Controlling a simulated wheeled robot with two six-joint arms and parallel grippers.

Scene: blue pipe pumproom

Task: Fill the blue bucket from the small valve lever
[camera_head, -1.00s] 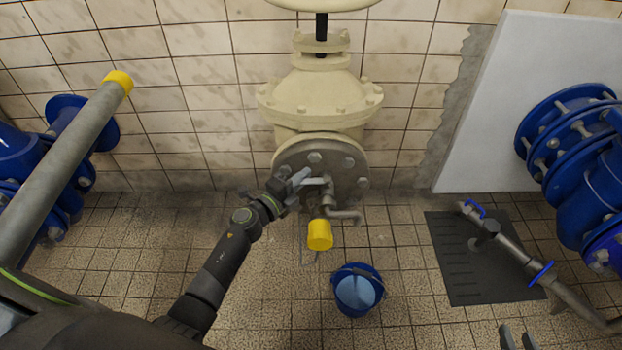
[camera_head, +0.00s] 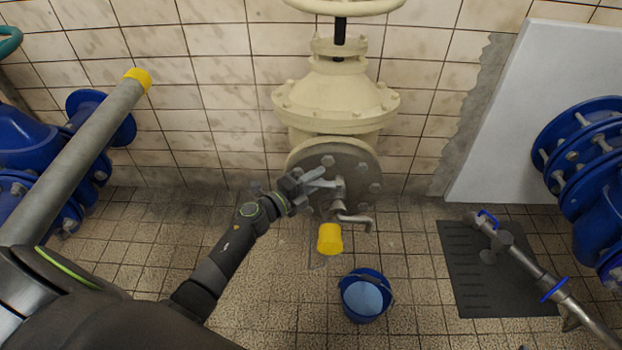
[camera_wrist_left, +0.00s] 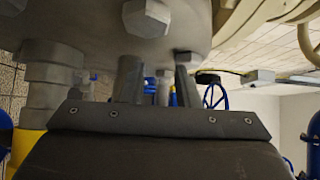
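The blue bucket (camera_head: 363,319) stands upright on the tiled floor. Its inside shows a flat light-blue area; I cannot tell whether that is water. Above it, a small grey tap with a bent spout (camera_head: 354,219) sticks out of the grey bolted flange (camera_head: 362,163). No stream shows under the spout. My left gripper (camera_head: 318,181) is at the flange, just left of the tap. Its fingers stand apart in the left wrist view (camera_wrist_left: 158,82), close under the flange bolts. The small valve lever is hard to make out beside the fingers; contact is unclear. My right gripper is out of view.
A grey pipe with a yellow end (camera_head: 80,160) crosses the left. Blue flanged pipes (camera_head: 590,150) stand right. A dark floor plate (camera_head: 480,275) has a pipe over it. Floor around the bucket is clear.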

